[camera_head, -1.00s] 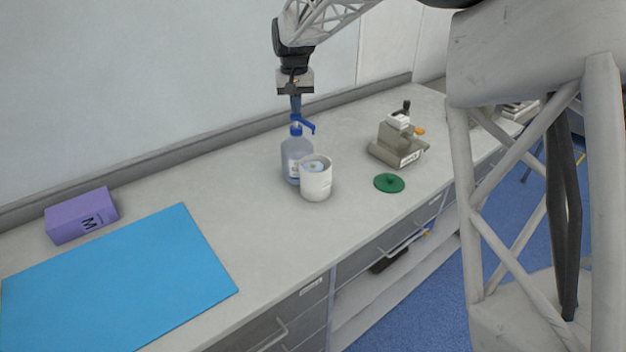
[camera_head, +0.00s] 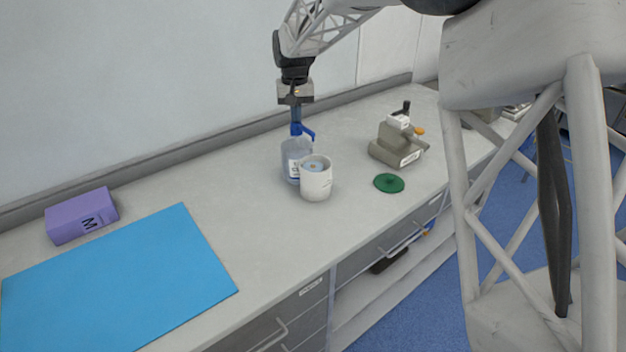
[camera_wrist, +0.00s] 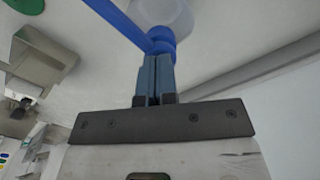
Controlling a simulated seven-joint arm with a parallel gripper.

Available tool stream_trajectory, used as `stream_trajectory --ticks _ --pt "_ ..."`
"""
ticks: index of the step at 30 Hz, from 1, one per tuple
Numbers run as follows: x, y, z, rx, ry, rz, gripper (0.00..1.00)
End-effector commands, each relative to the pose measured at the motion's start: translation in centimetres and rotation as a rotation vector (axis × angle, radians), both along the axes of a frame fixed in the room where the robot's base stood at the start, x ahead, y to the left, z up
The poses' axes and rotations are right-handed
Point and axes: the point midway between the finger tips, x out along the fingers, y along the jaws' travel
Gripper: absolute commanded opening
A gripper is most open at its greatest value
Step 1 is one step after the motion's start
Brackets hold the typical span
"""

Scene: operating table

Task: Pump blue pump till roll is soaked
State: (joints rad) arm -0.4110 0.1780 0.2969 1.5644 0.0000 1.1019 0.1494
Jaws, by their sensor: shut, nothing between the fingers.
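The clear bottle (camera_head: 291,164) with the blue pump (camera_head: 301,131) stands upright on the counter. Its spout points right, over the white cup-shaped container (camera_head: 316,184) that holds the roll (camera_head: 313,165), of which only the top shows. My gripper (camera_head: 296,118) points straight down over the pump, its shut fingers at the pump head. In the wrist view my gripper's blue-grey fingers (camera_wrist: 156,62) are side by side, with their tips at the blue pump head (camera_wrist: 160,38). I cannot tell from the roll how wet it is.
A green lid (camera_head: 389,183) lies right of the container. A grey-green device (camera_head: 398,145) stands behind it. A blue mat (camera_head: 120,285) and a purple box (camera_head: 81,216) are at the left. The counter between mat and bottle is clear.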

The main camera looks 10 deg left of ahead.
Motion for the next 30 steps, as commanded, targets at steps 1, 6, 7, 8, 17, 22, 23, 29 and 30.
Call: stream_trajectory --ticks 1,6,7,8,17,22,23,29,30 --pt "0.0 0.0 -0.1 -0.001 0.002 0.000 0.00" --pt "0.0 0.0 -0.1 -0.001 0.002 0.000 0.00" --pt "0.0 0.0 -0.1 -0.001 0.002 0.000 0.00" --pt "0.0 0.0 -0.1 -0.001 0.002 0.000 0.00" --pt "0.0 0.0 1.6 0.000 0.000 0.000 0.00" --pt "0.0 0.0 3.0 0.000 0.000 0.000 0.00" --pt "0.0 0.0 3.3 0.000 0.000 0.000 0.00" --pt "0.0 0.0 4.9 0.000 0.001 0.000 0.00" --pt "0.0 0.0 5.3 0.000 0.001 0.000 0.00"
